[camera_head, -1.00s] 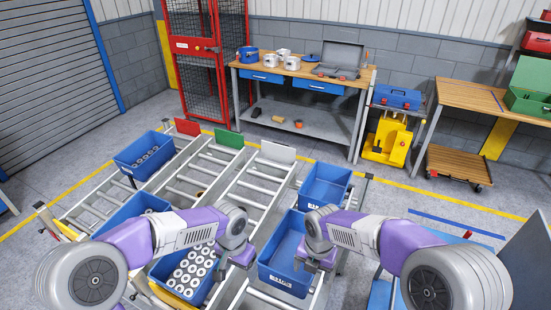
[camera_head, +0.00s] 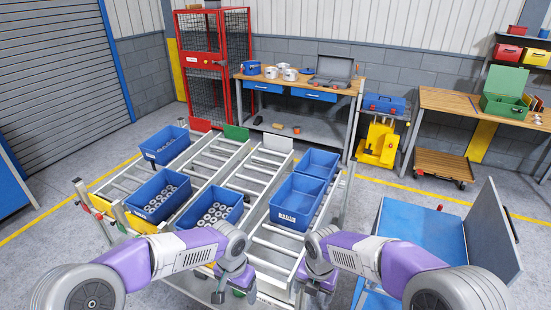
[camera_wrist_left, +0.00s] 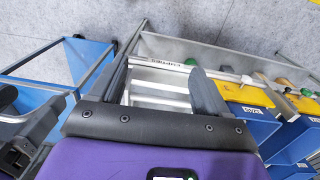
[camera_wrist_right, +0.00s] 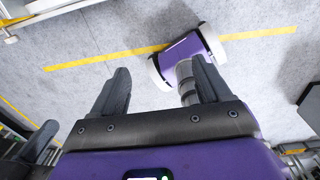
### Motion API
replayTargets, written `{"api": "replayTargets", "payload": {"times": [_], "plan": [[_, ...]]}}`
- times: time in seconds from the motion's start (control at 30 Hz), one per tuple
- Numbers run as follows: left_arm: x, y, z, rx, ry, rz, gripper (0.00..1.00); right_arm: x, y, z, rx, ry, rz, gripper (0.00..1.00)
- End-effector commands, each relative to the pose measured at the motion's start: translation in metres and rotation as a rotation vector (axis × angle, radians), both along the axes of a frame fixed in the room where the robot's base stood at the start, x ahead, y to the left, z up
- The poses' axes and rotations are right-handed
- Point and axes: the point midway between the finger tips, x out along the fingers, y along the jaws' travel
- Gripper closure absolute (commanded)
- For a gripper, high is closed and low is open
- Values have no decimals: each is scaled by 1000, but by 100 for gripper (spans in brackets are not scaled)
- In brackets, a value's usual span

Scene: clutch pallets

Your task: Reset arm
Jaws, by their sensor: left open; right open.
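My left gripper (camera_head: 233,283) is over the near end of the roller rack, in front of the middle blue bin. Its two fingers (camera_wrist_left: 160,92) are spread and empty in the left wrist view, above the rack's near edge. My right gripper (camera_head: 319,285) is at the near right end of the rack, below the empty blue bins. Its fingers (camera_wrist_right: 155,92) are spread with nothing between them in the right wrist view, with grey floor and one of my purple arm links beyond.
The roller rack (camera_head: 266,240) carries blue bins with metal rings (camera_head: 160,195), (camera_head: 215,207) and empty blue bins (camera_head: 296,201) at right. A blue cart (camera_head: 425,236) with an upright grey panel stands to the right. Workbenches (camera_head: 300,85) line the back.

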Motion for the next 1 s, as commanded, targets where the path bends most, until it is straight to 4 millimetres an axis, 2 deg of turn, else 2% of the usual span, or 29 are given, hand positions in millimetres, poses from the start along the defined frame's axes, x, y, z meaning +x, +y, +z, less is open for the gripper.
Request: {"api": "replayTargets", "payload": {"times": [0.03,0.27,0.47,0.57,0.8,1.0], "plan": [[-3,-2,-13,-19,14,4,23,-2,0,-13,11,13,-59,23],[-16,-14,-56,-109,48,33,23,-11,3,-57,66,50,-341,23],[-33,-24,-101,-200,83,85,23,-25,4,-104,119,106,-668,23],[-46,-30,-130,-255,102,135,23,-37,5,-135,148,152,-905,23],[-91,-35,-207,-367,130,333,23,-84,6,-216,196,316,-1671,23],[-131,-24,-258,-377,118,516,23,-127,5,-264,183,458,-2315,23]]}}
